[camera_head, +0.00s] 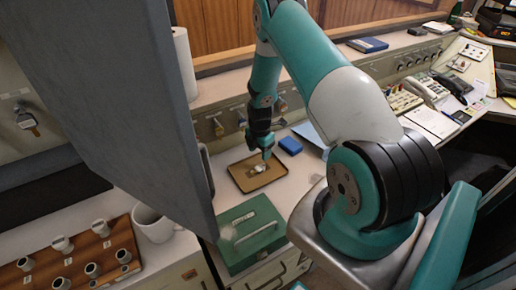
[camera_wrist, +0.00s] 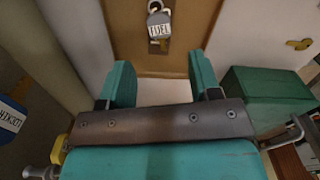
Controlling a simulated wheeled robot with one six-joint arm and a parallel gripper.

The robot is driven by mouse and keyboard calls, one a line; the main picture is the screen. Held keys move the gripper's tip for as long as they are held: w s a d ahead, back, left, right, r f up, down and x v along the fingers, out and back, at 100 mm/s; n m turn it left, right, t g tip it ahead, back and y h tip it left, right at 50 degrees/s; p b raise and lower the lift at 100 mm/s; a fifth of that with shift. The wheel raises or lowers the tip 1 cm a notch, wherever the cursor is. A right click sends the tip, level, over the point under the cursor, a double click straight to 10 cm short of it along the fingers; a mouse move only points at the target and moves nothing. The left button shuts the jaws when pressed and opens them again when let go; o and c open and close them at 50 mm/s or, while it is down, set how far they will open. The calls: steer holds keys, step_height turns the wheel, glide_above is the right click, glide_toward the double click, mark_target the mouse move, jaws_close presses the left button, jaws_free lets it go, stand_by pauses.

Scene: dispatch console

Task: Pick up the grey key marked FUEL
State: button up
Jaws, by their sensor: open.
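The key marked FUEL (camera_wrist: 159,27) lies on a brown tray (camera_wrist: 195,12) at the top of the wrist view, with a grey head and a pale label. In the head view a small pale item, the key (camera_head: 259,169), shows on the tray (camera_head: 243,181). My gripper (camera_wrist: 160,62) is open, its two teal fingers apart with nothing between them. The key lies beyond the fingertips, roughly in line with the gap. In the head view my gripper (camera_head: 266,154) points down just above the tray; the exact height is hard to tell.
A large grey panel (camera_head: 125,95) rises close on the left. A white mug (camera_head: 152,224) and a wooden rack (camera_head: 78,258) stand at lower left.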

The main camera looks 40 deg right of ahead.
mark_target(259, 169)
steer(key=f+b, duration=0.3)
steer(key=f, duration=0.1)
steer(key=f+b, duration=0.3)
steer(key=f, duration=0.1)
steer(key=shift+w+a+f, duration=0.1)
steer(key=shift+a+f, duration=0.1)
steer(key=shift+c, duration=0.4)
steer(key=c, duration=0.7)
steer(key=shift+c, duration=0.2)
steer(key=shift+r, duration=0.1)
steer(key=shift+r+p, duration=1.75)
steer(key=shift+r, duration=0.75)
